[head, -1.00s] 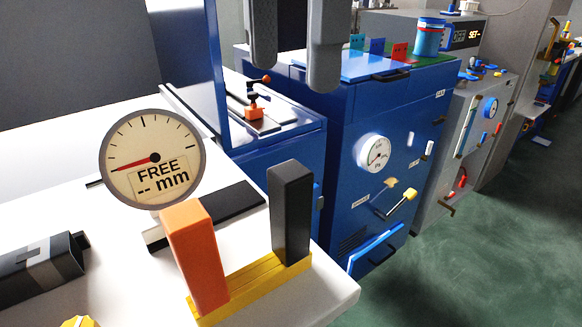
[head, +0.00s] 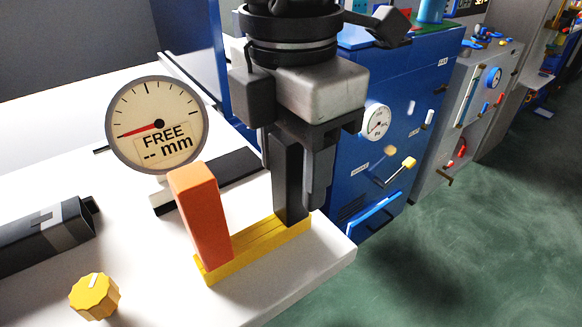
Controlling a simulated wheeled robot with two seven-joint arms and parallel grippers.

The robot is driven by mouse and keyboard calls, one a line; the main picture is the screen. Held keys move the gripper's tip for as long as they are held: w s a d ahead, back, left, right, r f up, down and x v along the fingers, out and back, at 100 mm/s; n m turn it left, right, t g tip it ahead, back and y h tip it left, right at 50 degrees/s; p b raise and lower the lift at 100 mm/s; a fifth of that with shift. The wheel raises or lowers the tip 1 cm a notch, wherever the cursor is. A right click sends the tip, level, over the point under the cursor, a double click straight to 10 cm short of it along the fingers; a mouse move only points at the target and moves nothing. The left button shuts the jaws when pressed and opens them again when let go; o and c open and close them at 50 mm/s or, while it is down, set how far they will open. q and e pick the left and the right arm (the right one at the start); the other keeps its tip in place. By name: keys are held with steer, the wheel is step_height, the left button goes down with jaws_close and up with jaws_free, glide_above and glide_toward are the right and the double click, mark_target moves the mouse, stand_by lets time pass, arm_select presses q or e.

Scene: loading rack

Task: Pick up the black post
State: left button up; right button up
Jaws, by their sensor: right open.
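The black post (head: 288,178) stands upright at the right end of a yellow base (head: 260,249) on the white table. An orange post (head: 200,216) stands at the base's left end. My right gripper (head: 293,190) points down from above, with its fingers around the upper part of the black post. One finger shows just to the right of the post; the other is mostly hidden behind it on the left. The jaws are open, and I cannot tell whether either finger touches the post. My left gripper is not in view.
A round gauge reading FREE (head: 157,124) stands behind the orange post. A yellow knob (head: 94,296) and a dark block (head: 46,236) are on the left of the white table (head: 150,262). A blue cabinet (head: 395,130) stands behind right, beside open green floor.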

steer(key=shift+f, duration=0.85)
steer(key=c, duration=1.1)
steer(key=shift+r, duration=0.1)
steer(key=shift+c, duration=0.2)
